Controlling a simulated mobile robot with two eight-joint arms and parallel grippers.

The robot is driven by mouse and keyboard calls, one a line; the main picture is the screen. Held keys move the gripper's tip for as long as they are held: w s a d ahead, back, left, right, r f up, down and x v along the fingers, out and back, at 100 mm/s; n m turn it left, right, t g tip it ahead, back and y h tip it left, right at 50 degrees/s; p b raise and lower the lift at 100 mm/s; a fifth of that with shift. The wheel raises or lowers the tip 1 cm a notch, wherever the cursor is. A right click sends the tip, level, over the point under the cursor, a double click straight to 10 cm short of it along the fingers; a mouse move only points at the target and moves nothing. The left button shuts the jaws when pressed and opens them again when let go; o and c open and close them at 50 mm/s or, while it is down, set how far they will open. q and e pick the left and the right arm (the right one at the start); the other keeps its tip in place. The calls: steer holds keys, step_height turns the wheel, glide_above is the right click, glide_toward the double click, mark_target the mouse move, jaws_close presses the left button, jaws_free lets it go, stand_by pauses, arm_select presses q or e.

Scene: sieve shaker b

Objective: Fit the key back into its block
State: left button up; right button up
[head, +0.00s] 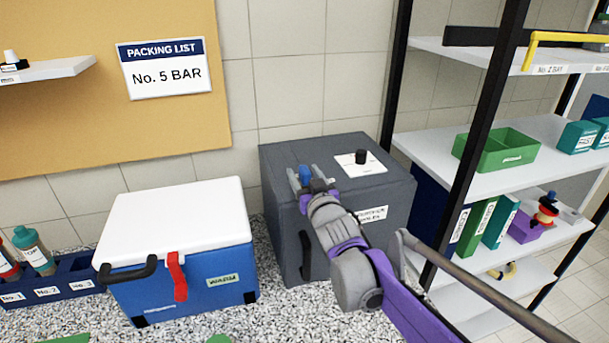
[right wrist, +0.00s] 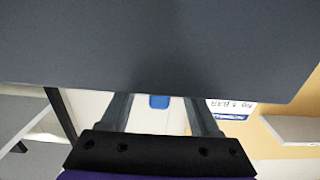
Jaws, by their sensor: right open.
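My right gripper (head: 305,175) is open over the back left part of the dark grey cabinet's top. A small blue piece (head: 305,171) shows between its fingers; it also shows between the two fingers in the right wrist view (right wrist: 158,101). I cannot tell whether this piece is the key, or whether the fingers touch it. A black knob (head: 361,156) stands upright on a white plate on the cabinet, right of the gripper. I cannot make out which thing is the key's block. My left gripper is not in view.
The grey cabinet (head: 285,225) stands between a blue cooler with a white lid (head: 180,205) and a shelf rack (head: 480,125). The rack holds a green tray (head: 497,150). A wall shelf (head: 60,69) is at the far left. Bottles stand in a rack (head: 68,282) below it.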

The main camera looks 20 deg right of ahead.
steer(key=shift+s, duration=0.15)
steer(key=shift+c, duration=0.7)
jaws_close()
